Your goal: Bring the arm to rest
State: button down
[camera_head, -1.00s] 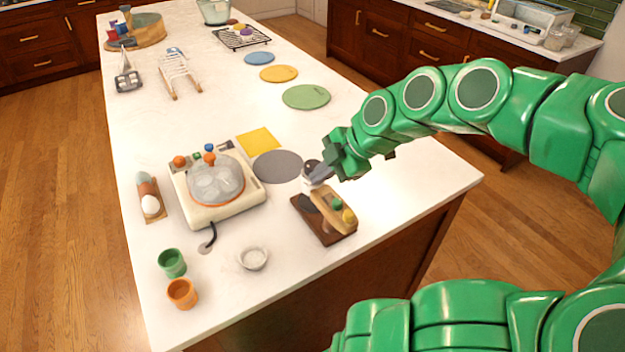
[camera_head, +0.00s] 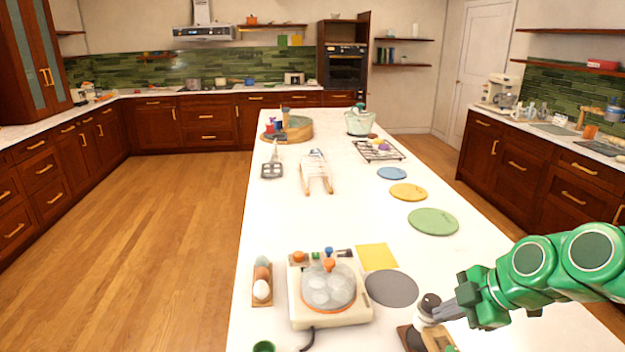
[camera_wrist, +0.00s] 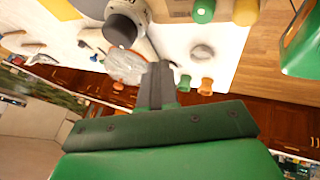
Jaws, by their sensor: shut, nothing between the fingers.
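My green arm reaches in from the right in the head view. My gripper (camera_head: 441,312) is at the near right part of the white island (camera_head: 350,216), close beside a small white object with a dark top (camera_head: 428,305). Its fingers are shut together with nothing between them. In the wrist view the shut fingers (camera_wrist: 158,75) point toward the island top. A grey and dark round-ended object (camera_wrist: 122,28) is near them there. I cannot tell whether the fingers touch it.
A wooden tray (camera_head: 408,338) is just below my gripper. An egg cooker (camera_head: 330,308) with a clear lid stands to its left, beside an egg holder (camera_head: 255,297). A grey disc (camera_head: 391,289), a yellow square (camera_head: 377,257) and a green disc (camera_head: 433,221) lie flat.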

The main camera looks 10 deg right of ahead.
jog(key=s+a+m+g+h, duration=0.5)
jog(key=s+a+m+g, duration=0.2)
jog(key=s+a+m, duration=0.8)
jog(key=shift+s+f+m, duration=0.2)
jog(key=shift+s+m, duration=1)
